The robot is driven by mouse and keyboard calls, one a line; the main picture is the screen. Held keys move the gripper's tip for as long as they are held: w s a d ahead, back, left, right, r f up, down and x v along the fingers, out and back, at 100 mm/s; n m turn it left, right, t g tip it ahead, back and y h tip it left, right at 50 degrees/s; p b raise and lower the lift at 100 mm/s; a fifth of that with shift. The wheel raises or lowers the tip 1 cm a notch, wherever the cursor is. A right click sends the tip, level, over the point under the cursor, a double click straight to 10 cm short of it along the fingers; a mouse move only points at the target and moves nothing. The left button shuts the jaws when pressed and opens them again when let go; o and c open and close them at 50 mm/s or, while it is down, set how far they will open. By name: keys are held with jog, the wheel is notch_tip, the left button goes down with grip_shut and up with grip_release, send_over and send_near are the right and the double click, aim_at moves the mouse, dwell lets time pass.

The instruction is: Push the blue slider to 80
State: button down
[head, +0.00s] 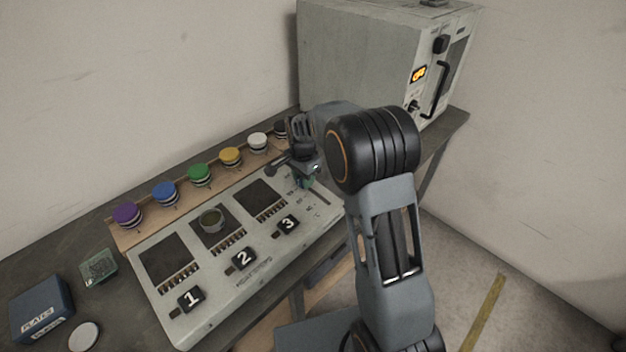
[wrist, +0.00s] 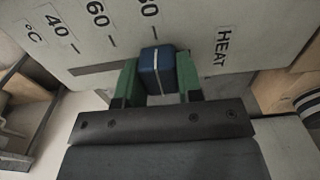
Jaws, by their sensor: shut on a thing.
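The blue slider (wrist: 157,68), a small dark blue block with a pale line across it, sits between the green fingers of my gripper (wrist: 158,85) in the wrist view. The gripper is shut on it. The slider stands at the 80 end of a scale marked 40, 60 and 80, its pale line roughly level with the 80 mark; exact alignment is hard to tell. The bare slot (wrist: 95,67) runs left from it under the lower numbers. In the head view my gripper (head: 305,182) is at the panel's right end and hides the slider.
The panel (head: 230,294) holds three dark squares and numbered switches 1, 2, 3. A row of coloured round knobs stands behind it. A large grey oven-like box (head: 350,60) stands at the back right. A blue box (head: 42,308) lies at the left.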

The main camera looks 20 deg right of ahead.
jog(key=shift+w+a+r, duration=0.1)
jog(key=shift+w, duration=0.15)
jog(key=c, duration=0.8)
grip_release()
jog(key=shift+o, duration=0.2)
notch_tip(320, 180, up, 14)
